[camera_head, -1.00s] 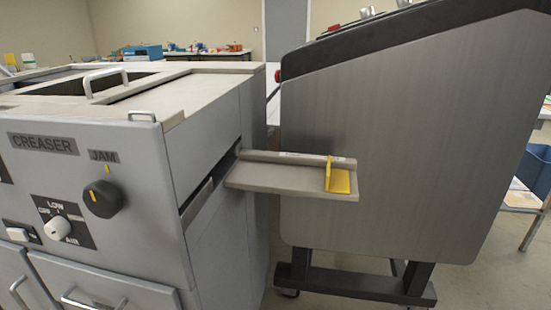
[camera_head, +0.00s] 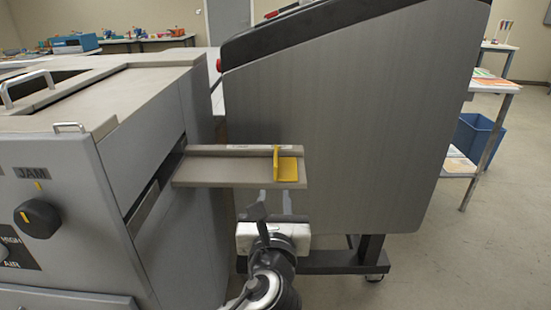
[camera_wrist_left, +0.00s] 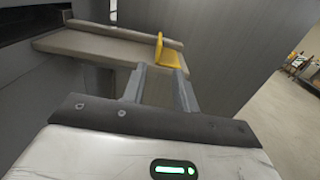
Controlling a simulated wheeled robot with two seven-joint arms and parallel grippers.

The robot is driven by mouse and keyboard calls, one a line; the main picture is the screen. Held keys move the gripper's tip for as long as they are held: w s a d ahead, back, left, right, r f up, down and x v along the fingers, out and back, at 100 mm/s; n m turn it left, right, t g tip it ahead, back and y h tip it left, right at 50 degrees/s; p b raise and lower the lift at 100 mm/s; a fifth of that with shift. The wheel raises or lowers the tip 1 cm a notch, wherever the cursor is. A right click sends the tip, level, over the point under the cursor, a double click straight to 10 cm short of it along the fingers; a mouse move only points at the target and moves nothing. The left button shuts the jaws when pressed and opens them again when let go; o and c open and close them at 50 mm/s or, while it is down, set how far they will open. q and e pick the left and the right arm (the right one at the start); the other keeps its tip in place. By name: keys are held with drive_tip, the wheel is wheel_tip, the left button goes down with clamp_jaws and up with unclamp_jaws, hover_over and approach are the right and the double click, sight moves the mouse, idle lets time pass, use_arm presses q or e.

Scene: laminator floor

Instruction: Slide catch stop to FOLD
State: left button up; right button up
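The yellow catch stop (camera_head: 288,168) sits near the right end of a grey-beige catch tray (camera_head: 225,173) that sticks out from the creaser's side slot. Its upright plate stands across the tray and its flat foot lies to the right. A pale label strip on the tray's back rail is too small to read. In the left wrist view the stop (camera_wrist_left: 168,52) is just beyond the fingertips. My left gripper (camera_head: 269,200) is in front of and below the tray's right end, with its two fingers (camera_wrist_left: 158,76) apart and nothing between them. My right gripper is out of view.
The creaser cabinet (camera_head: 70,220) with its JAM knob (camera_head: 37,218) stands at left. A large grey-panelled machine (camera_head: 350,130) is close behind the tray. A blue bin (camera_head: 477,138) and shelf rack stand at right. Floor at front right is clear.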

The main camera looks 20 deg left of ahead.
sight(276, 156)
use_arm(q)
drive_tip(key=x, duration=1.5)
drive_tip(key=shift+w+f, duration=0.1)
drive_tip(key=shift+w, duration=0.05)
clamp_jaws()
